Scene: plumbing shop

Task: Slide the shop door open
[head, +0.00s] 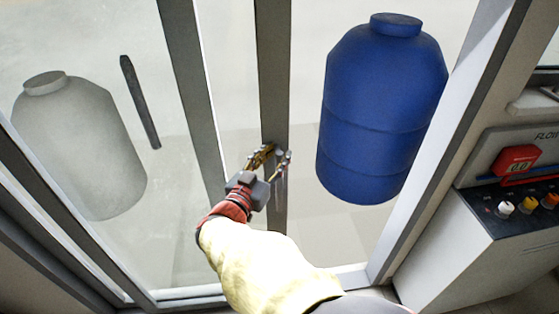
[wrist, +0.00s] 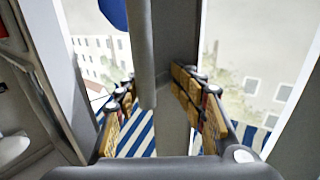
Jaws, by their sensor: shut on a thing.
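The shop door's grey upright edge (head: 273,70) stands in the middle of the head view. My gripper (head: 269,162) is at that edge at about mid-height. In the wrist view a slim vertical handle bar (wrist: 143,50) runs in front of the wider door upright (wrist: 175,110). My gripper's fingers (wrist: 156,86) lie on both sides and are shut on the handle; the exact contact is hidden. Right of the door edge, the view is clear and strongly coloured, like an open gap; left of it, the view looks pale, as through glass.
A blue tank (head: 382,110) stands beyond the gap, and a pale tank (head: 80,145) behind the left glass. Another grey upright (head: 190,80) stands left of the door edge. A white frame post (head: 450,150) and a control box (head: 515,160) with knobs are at right.

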